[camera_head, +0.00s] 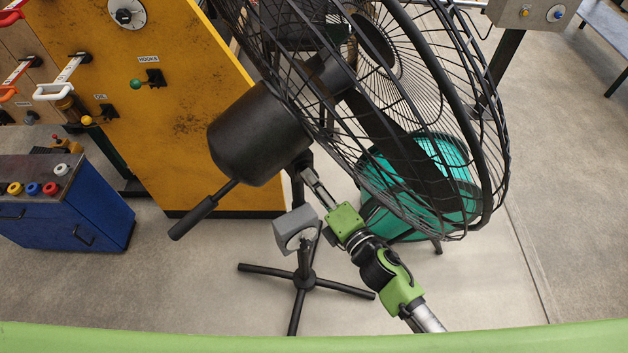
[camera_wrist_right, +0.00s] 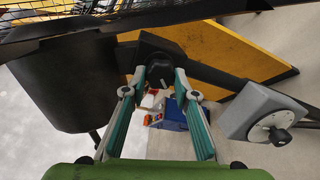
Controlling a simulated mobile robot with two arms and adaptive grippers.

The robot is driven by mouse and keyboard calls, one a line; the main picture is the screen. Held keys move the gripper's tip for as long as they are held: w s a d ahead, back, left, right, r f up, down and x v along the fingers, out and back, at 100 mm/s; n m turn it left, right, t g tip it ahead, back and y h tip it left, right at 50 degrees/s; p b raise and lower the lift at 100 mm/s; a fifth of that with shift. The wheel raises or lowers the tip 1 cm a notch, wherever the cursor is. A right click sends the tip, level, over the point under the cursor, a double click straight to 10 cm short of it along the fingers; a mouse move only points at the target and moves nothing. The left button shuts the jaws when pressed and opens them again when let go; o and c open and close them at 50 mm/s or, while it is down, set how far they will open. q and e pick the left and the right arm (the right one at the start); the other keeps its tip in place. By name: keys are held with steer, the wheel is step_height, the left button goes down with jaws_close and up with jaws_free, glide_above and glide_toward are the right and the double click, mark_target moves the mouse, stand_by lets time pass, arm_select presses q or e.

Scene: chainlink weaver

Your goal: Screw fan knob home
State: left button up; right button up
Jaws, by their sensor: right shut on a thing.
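The large black fan (camera_head: 255,135) stands at the middle of the head view, with a dark motor housing and a round wire cage. My right gripper (camera_head: 308,172) reaches up to the fan's post just under the housing. In the right wrist view, the black fan knob (camera_wrist_right: 160,62) sits between the fingertips of my right gripper (camera_wrist_right: 160,76), which is shut on it. The knob is against the dark post. Its thread is hidden, so I cannot tell how deep it sits. In the head view the fingers and post hide most of the knob. My left gripper is not in view.
A grey box (camera_head: 295,228) with a dial (camera_wrist_right: 278,136) is on the fan's stand, close to my right gripper. A black handle (camera_head: 203,210) sticks out from the housing. A yellow panel (camera_head: 190,90), a blue cabinet (camera_head: 70,215) and a teal bin (camera_head: 385,215) stand around.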

steer(key=shift+d+f+m+g+y, duration=0.1)
steer(key=shift+m+y, duration=0.3)
steer(key=shift+m, duration=2.7)
steer(key=shift+d+r+m+g+y, duration=0.1)
steer(key=shift+m+y, duration=0.3)
steer(key=shift+m, duration=2.7)
steer(key=shift+d+f+m+g+y, duration=0.1)
steer(key=shift+m+y, duration=0.3)
steer(key=shift+m, duration=2.7)
steer(key=o, duration=1.1)
steer(key=shift+c, duration=0.2)
steer(key=shift+w+a, duration=0.1)
